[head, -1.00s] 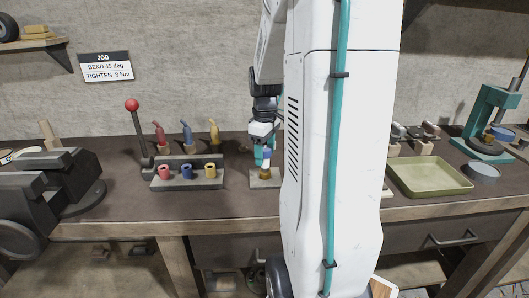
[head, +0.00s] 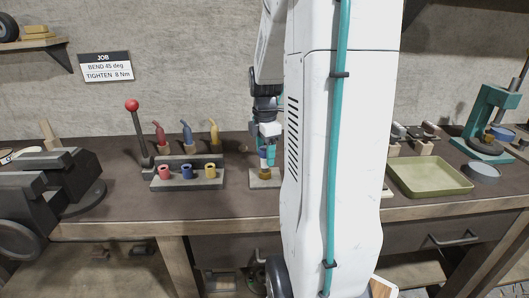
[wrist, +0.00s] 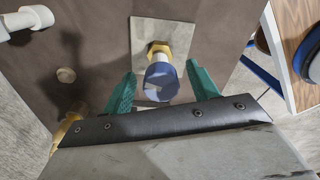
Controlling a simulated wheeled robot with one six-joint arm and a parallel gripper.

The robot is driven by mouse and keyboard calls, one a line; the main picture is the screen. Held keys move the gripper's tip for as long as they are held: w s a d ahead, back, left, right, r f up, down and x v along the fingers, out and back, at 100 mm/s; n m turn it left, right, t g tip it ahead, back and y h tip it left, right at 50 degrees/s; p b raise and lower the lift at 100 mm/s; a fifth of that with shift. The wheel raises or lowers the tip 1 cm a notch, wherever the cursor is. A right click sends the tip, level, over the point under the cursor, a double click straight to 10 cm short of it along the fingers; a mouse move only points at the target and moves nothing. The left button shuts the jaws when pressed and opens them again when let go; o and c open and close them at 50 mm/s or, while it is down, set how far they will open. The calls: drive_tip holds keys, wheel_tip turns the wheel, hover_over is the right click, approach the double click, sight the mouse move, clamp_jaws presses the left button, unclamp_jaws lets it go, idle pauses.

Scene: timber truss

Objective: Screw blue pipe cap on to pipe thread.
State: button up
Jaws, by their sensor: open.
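The blue pipe cap (wrist: 161,84) sits between the two teal fingers of my gripper (wrist: 161,72) in the wrist view, with a gap on each side. My gripper is open around it. The cap is at the end of a short pale pipe that rises from a brass hex fitting (wrist: 158,47). How far it is on the thread is hidden. The fitting stands on a pale mounting plate (wrist: 176,28). In the head view my gripper (head: 268,156) is low over the plate (head: 258,182), and the cap is a small blue patch (head: 262,161) beside a finger.
A block with red, blue and yellow sockets (head: 187,180) stands left of the plate, with a red-knobbed lever (head: 132,105) behind it. A dark vise (head: 45,185) is at far left. An olive tray (head: 430,177) and teal press (head: 490,120) are at right.

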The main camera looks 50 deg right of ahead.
drive_tip(key=shift+c, duration=0.3)
clamp_jaws()
drive_tip(key=m, duration=0.6)
drive_tip(key=shift+m, duration=0.4)
drive_tip(key=m, duration=0.4)
drive_tip(key=shift+f+m, duration=0.1)
drive_tip(key=shift+m, duration=0.3)
